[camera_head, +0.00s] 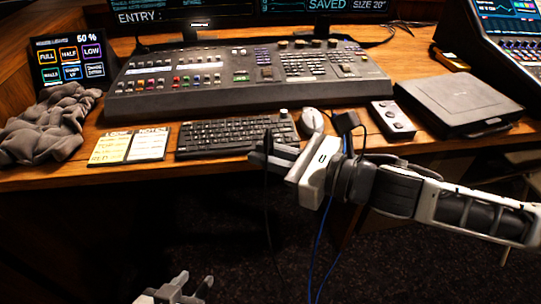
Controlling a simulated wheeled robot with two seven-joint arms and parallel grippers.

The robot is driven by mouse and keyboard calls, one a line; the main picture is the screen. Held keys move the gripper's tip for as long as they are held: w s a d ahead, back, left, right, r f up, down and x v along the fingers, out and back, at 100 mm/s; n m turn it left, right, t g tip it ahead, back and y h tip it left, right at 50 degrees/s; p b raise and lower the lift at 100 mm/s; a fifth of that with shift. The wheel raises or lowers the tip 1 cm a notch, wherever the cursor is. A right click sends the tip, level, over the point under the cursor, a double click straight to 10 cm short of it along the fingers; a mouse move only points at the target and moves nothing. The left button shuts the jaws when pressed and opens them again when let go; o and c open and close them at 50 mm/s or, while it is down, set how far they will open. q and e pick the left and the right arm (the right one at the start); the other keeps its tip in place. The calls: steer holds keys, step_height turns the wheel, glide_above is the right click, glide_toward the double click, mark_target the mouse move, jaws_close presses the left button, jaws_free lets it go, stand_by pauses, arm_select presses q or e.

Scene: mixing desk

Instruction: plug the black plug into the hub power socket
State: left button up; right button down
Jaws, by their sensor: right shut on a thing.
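My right gripper (268,153) reaches in from the right and points left, just in front of the desk's front edge by the keyboard. It is shut on the black plug, which is mostly hidden between the dark fingers; a thin dark cable hangs below them. A small black block (346,122) stands on the desk behind my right wrist, near a blue cable (319,245) that hangs down. I cannot tell whether this block is the hub, and no power socket can be made out. My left gripper (190,288) is low at the bottom edge, open and empty, its fingers apart.
A keyboard (228,135), a mouse (311,121), a note card (131,146) and a grey cloth (46,127) lie along the desk front. A grey box with buttons (393,119) and a black case (458,100) are to the right. The mixing console (245,75) stands behind.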

step_height(320, 180, up, 9)
steer(key=w+a+m+t+h, duration=0.1)
steer(key=m+t+h, duration=0.7)
steer(key=m+h, duration=0.3)
steer(key=shift+w+a+f+m+h, duration=0.2)
steer(key=shift+w+a+m+h, duration=0.2)
steer(key=shift+h, duration=1.2)
steer(key=shift+d+f, duration=0.1)
steer(key=s+d+f+n+g+y, duration=0.1)
steer(key=d+f+n+g+y, duration=0.1)
steer(key=f+n+g+y, duration=0.2)
steer(key=s+d+f+n+g+y, duration=0.1)
steer(key=d+f+n+g+y, duration=0.2)
steer(key=n+g+y, duration=0.8)
steer(key=shift+s+f+n+y, duration=0.4)
steer(key=shift+f+n+y, duration=0.4)
steer(key=shift+f+n, duration=0.3)
steer(key=shift+a, duration=0.2)
